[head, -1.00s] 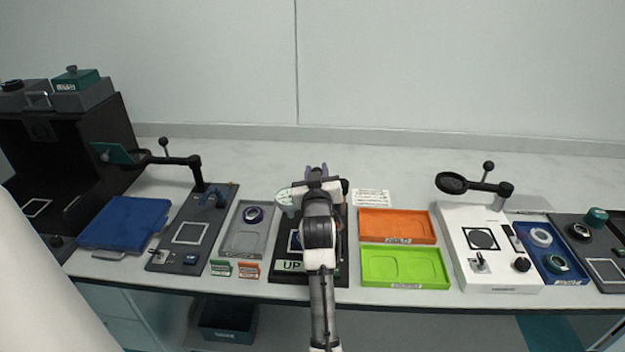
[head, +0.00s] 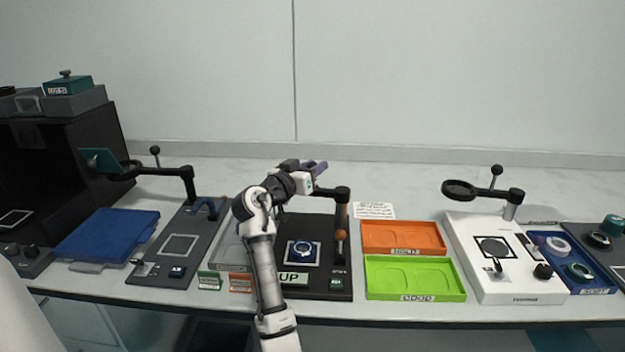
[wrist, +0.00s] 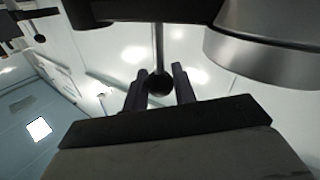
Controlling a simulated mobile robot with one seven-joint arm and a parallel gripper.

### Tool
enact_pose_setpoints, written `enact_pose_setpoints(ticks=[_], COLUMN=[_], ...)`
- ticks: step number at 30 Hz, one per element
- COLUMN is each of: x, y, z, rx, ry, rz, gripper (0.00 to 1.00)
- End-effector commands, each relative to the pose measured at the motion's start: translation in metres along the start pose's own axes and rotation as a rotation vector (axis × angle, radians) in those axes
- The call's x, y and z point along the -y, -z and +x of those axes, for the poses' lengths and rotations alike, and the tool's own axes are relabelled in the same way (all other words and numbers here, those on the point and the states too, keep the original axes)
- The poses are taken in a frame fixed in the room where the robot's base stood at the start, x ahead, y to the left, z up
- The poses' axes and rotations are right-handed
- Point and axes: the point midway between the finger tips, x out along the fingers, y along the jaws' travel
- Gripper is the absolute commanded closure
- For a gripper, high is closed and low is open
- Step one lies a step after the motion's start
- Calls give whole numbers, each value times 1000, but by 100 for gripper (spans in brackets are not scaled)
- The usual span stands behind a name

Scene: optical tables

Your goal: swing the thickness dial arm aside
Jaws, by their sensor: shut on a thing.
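The thickness dial arm is a black bar (head: 330,191) on an upright post (head: 342,212) at the right rear of a dark base plate (head: 318,281). The bar runs left from the post, behind my gripper. My gripper (head: 318,168) is above this bar. In the wrist view my gripper (wrist: 159,80) has its two fingers on either side of a dark ball knob (wrist: 158,87) on a thin metal rod, and is shut on it. A large grey round housing (wrist: 265,55), apparently the dial, fills the upper right there. My wrist hides the dial in the head view.
A blue-rimmed round piece (head: 303,252) sits on the plate, with an "UP" label (head: 289,279) in front. Orange (head: 402,238) and green (head: 414,279) trays lie to the right. A grey tray (head: 229,246) is to the left, partly behind my arm.

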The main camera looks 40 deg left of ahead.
Motion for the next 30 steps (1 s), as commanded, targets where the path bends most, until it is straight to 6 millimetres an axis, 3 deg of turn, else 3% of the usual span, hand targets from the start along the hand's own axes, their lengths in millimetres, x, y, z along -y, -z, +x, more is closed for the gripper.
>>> enact_pose_setpoints(ticks=[17, 18, 22, 30], x=[1, 1, 1, 1], y=[0, 0, 0, 0], z=[3, 3, 3, 2], rx=[8, 8, 8, 8], ry=[-34, -33, -34, -34], rz=[-1, -1, -1, -2], gripper=[100, 71, 54, 54])
